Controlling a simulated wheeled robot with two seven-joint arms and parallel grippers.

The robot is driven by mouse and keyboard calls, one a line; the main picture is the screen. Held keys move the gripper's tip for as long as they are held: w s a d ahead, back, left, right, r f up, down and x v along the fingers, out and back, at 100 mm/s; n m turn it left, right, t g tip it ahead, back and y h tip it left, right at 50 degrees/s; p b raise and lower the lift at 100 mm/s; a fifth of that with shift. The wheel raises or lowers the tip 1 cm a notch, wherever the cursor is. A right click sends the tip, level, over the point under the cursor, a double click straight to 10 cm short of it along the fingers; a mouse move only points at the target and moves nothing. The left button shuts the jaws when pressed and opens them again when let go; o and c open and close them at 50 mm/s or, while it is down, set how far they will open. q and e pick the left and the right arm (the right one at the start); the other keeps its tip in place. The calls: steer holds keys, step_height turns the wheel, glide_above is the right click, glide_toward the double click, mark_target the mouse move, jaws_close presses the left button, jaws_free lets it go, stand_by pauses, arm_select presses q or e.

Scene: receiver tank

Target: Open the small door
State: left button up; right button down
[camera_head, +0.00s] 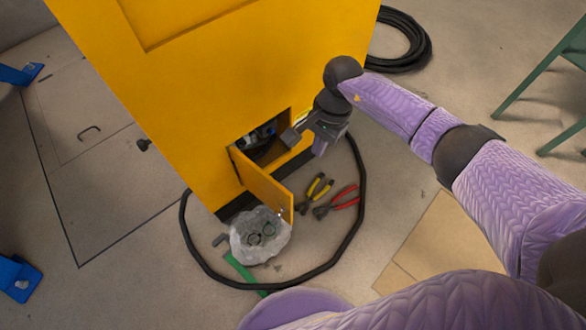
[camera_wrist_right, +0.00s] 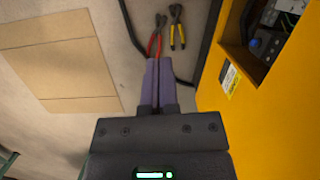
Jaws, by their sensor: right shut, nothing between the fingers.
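The small door (camera_head: 262,186) is a yellow panel low on the yellow cabinet (camera_head: 215,70). It stands swung outward from its opening, hinged at the left in the head view. The opening (camera_head: 262,140) shows dark inside, with some fittings; it also shows at the upper right of the right wrist view (camera_wrist_right: 275,35). My right gripper (camera_head: 292,137) is at the opening's right side, apart from the door panel. In the right wrist view its fingers (camera_wrist_right: 157,82) are together with nothing between them. My left gripper is not in view.
A black hose (camera_head: 360,190) loops on the floor around a clear bag (camera_head: 260,236), yellow-handled pliers (camera_head: 318,188) and red-handled pliers (camera_head: 340,201). Cardboard (camera_head: 435,245) lies at the right. A green frame (camera_head: 545,85) stands at the upper right. A coiled hose (camera_head: 410,40) lies behind.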

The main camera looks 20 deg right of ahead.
arm_select(q)
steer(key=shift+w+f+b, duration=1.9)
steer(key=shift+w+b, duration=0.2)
steer(key=shift+b, duration=0.35)
arm_select(e)
steer(key=s+a+f, duration=0.3)
steer(key=a+f, duration=0.2)
steer(key=f, duration=0.4)
steer(key=shift+s+a+f, duration=0.2)
steer(key=shift+s+a, duration=0.05)
steer(key=shift+s, duration=0.1)
